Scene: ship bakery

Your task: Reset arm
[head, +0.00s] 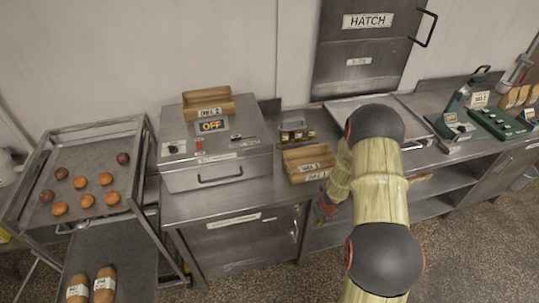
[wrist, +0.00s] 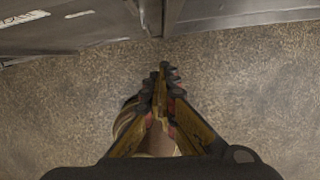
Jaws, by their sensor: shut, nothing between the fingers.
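My arm (head: 378,195) reaches forward from the lower right in the head view, bent at dark joints, in front of the counter. My gripper (head: 328,207) shows only in part beside the arm, low in front of the counter. In the wrist view my gripper (wrist: 162,75) is shut and empty, its fingertips together above the speckled floor (wrist: 240,80). Counter fronts (wrist: 80,25) lie along the top of the wrist view.
A steel machine (head: 215,160) marked OFF carries a wooden box (head: 208,106). A second wooden box (head: 308,175) sits on the counter near my arm. A rack (head: 75,158) with several buns stands left. A green scale (head: 452,125) stands right. Floor in front is open.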

